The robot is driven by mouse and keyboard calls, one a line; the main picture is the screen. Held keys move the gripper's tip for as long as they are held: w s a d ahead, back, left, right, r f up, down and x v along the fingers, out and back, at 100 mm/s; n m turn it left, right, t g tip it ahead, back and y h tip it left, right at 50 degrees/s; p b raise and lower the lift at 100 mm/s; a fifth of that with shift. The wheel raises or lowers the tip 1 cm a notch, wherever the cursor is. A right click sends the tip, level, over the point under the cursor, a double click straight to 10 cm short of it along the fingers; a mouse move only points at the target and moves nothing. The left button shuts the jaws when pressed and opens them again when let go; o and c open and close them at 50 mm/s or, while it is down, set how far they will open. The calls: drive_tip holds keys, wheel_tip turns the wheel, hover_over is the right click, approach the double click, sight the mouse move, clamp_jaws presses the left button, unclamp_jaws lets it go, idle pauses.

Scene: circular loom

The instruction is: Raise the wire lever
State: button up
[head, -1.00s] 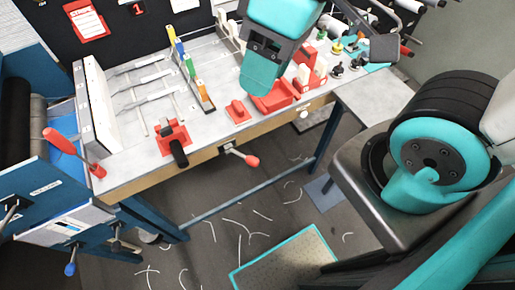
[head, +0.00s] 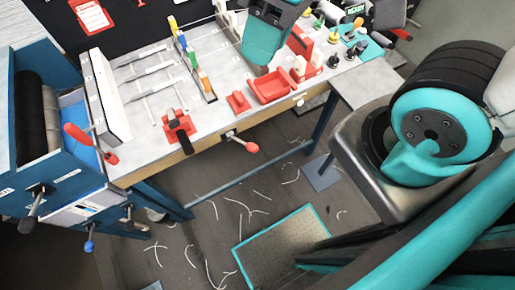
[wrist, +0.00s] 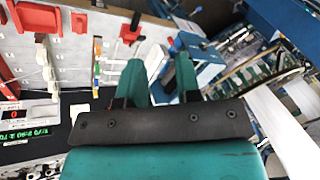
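Several levers are in the head view, and I cannot tell for sure which one is the wire lever. A red-handled lever (head: 90,142) leans on the blue machine at the left. A lever with a red knob (head: 240,143) sticks out from the bench's front edge. A red clamp with a black handle (head: 178,130) is on the bench top, and it also shows in the wrist view (wrist: 131,30). My gripper (wrist: 158,65) is open and empty in the wrist view, its two teal fingers apart. In the head view my arm hangs over the back of the bench, with the fingertips hidden.
The blue machine (head: 60,165) also carries a black-handled lever (head: 35,203) and a blue-knobbed one (head: 89,243). A red tray (head: 272,88) and colored blocks (head: 193,60) are on the bench (head: 140,165). Wire scraps (head: 245,212) litter the floor near a teal-edged mat (head: 283,250).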

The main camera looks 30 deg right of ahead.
drive_tip(key=shift+f, duration=0.25)
drive_tip(key=c, duration=0.3)
wheel_tip(320, 180, down, 20)
drive_tip(key=b, duration=2)
drive_tip(key=shift+r, duration=0.1)
clamp_jaws()
drive_tip(key=shift+r, duration=0.2)
